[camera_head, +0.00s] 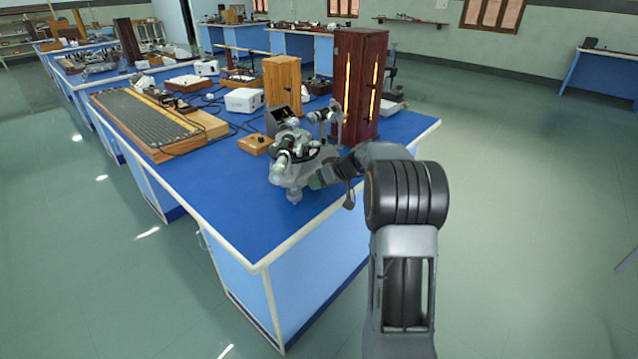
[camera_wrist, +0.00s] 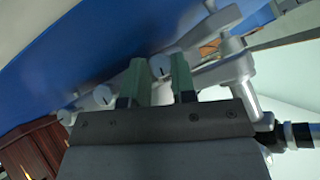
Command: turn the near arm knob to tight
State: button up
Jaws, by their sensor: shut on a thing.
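The grey spectrometer (camera_head: 292,172) stands near the front edge of the blue bench (camera_head: 235,205), with its arms and tubes around a central body. In the wrist view, several pale round knobs with a dark mark show on it. My gripper (camera_wrist: 158,64) has its two green fingers on either side of one knob (camera_wrist: 161,67) and is shut on it. I take this to be the near arm knob. Two other knobs (camera_wrist: 102,95) lie to the left, clear of the fingers. In the head view my wrist hides much of the contact, and the knob cannot be made out.
A dark wooden cabinet (camera_head: 358,85) with glowing slits stands close behind the spectrometer. A lighter wooden box (camera_head: 282,82), a white box (camera_head: 244,100) and a long grating-topped board (camera_head: 140,118) are further back. The bench's front left corner is clear.

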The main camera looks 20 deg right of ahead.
jog(key=m+y, duration=0.1)
jog(key=y, duration=0.2)
jog(key=shift+w+d+f+m+g, duration=0.15)
jog(key=shift+d+m+g, duration=0.1)
jog(key=shift+m+g, duration=0.15)
jog(key=shift+d+f+m+y, duration=0.15)
jog(key=shift+m+y, duration=0.75)
jog(key=shift+y, duration=0.5)
jog(key=o, duration=0.9)
jog(key=shift+g, duration=0.3)
